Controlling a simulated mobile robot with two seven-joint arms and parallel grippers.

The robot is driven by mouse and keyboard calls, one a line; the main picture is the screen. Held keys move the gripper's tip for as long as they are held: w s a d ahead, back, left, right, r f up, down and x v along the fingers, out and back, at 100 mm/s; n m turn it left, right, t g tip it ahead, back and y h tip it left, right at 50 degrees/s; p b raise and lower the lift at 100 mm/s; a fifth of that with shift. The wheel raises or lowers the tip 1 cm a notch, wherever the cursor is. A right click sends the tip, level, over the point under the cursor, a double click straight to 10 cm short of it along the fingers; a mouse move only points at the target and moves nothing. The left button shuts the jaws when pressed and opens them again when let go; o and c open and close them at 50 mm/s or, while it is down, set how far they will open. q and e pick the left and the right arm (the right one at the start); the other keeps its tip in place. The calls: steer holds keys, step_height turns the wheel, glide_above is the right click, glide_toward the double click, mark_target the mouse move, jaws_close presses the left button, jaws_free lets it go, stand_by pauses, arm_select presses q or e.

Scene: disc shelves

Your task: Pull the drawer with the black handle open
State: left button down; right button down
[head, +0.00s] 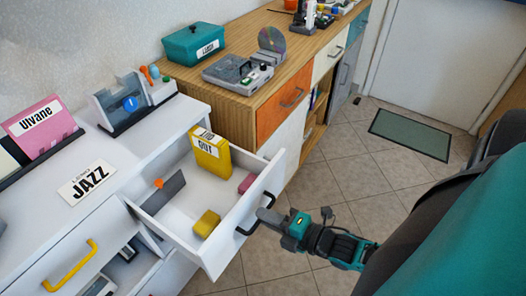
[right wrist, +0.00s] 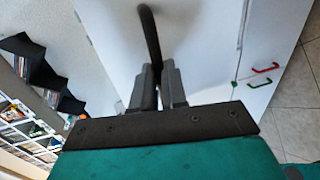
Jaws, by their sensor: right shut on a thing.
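The white drawer (head: 216,256) with the black handle (head: 244,230) stands pulled out from the white cabinet, its inside showing. My right gripper (head: 266,214) is at the drawer's front and is shut on the black handle. In the right wrist view the black handle (right wrist: 150,38) runs up from between the fingers of my right gripper (right wrist: 158,80), close to the white drawer front. My left gripper is not in view.
Inside the drawer are a yellow box (head: 210,153), a small yellow block (head: 206,223), a pink block (head: 247,183) and a grey divider (head: 165,192). A drawer with a yellow handle (head: 70,266) is at left. Tiled floor (head: 325,190) is clear beyond my arm.

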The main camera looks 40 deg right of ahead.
steer(key=shift+s+d, duration=0.1)
steer(key=shift+s, duration=0.15)
steer(key=c, duration=1.2)
jaws_free()
steer(key=shift+o, duration=0.2)
steer(key=v, duration=1.2)
steer(key=shift+s+p, duration=0.4)
steer(key=shift+p, duration=0.05)
steer(key=shift+d+r, duration=0.1)
